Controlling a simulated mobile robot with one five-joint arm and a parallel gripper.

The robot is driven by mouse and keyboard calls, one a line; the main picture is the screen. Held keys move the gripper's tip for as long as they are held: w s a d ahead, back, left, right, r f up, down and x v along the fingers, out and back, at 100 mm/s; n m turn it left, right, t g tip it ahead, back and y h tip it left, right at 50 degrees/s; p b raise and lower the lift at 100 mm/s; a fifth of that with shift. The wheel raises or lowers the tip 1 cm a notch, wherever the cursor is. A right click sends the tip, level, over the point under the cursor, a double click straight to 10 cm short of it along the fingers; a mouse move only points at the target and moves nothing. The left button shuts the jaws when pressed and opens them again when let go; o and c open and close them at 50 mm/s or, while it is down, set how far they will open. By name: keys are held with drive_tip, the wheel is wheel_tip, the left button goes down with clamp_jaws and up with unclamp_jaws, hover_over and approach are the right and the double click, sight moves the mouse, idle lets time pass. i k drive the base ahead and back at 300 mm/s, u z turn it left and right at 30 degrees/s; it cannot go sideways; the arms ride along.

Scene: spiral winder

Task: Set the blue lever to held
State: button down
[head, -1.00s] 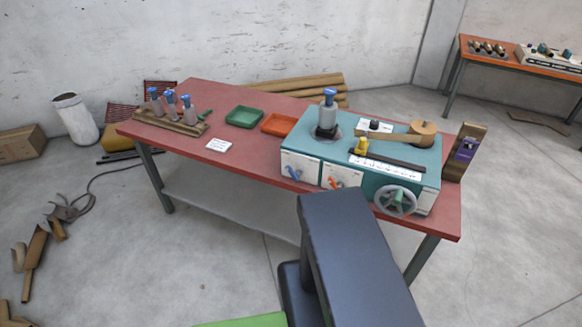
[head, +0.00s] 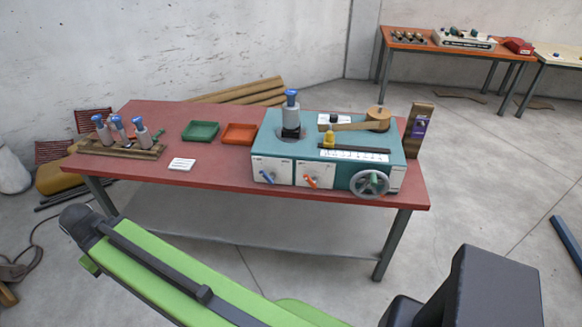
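The blue lever (head: 267,178) is small and sits on a white plate at the left of the front face of the teal machine (head: 335,150). It looks slanted, with its handle toward the lower right; the marks around it are too small to read. An orange lever (head: 310,182) sits on a similar plate to its right. My green and black arm link crosses the lower left of the view, apart from the machine. My gripper is not in view.
The machine stands on the red table (head: 225,178), with a handwheel (head: 369,183) at its front right. A rack of grey, blue-topped pieces (head: 120,150), a green tray (head: 200,140) and an orange tray (head: 238,142) are to its left. Floor shows before the table.

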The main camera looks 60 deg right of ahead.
sight(263, 173)
drive_tip(key=i, duration=1)
drive_tip(key=z, duration=0.05)
